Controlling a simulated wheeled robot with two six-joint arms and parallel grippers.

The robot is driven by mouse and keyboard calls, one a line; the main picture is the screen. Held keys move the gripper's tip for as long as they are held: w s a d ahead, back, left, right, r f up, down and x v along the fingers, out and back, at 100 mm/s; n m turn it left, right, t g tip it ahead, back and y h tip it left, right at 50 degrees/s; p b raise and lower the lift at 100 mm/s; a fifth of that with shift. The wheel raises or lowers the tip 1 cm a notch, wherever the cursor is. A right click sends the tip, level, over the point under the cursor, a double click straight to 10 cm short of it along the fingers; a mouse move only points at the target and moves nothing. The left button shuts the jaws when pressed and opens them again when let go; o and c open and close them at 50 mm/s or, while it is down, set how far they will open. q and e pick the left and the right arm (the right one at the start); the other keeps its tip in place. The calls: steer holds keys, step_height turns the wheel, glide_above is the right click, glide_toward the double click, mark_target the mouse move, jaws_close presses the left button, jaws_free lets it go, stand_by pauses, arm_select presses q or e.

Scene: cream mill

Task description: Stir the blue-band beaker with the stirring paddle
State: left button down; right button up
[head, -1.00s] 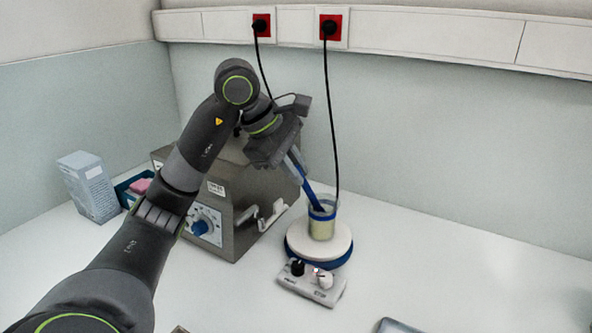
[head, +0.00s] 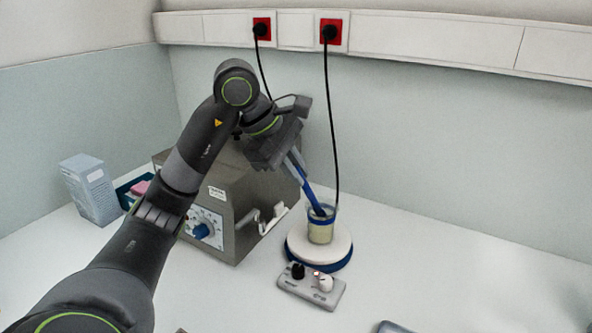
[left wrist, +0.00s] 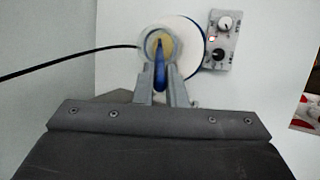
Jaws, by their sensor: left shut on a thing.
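The blue-band beaker (head: 321,231) is clear with pale contents and a blue band near its rim. It stands upright on the white round plate of a stirrer (head: 298,243). The stirring paddle (head: 307,187) is blue and slants down into the beaker; its lower end is hidden in the contents. My left gripper (head: 294,163) is above and to the left of the beaker, shut on the paddle. In the left wrist view the gripper fingers (left wrist: 165,92) flank the paddle (left wrist: 160,70), with the beaker (left wrist: 157,43) beyond. My right gripper is out of view.
A control box (head: 311,287) with knobs and a lit red light sits in front of the stirrer. A grey metal machine (head: 232,205) stands close on the left. A black cable (head: 333,120) hangs behind the beaker. The bench on the right is mostly clear.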

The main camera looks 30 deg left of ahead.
arm_select(q)
steer(key=shift+r+p, duration=4)
steer(key=shift+r, duration=0.35)
steer(key=shift+f, duration=0.1)
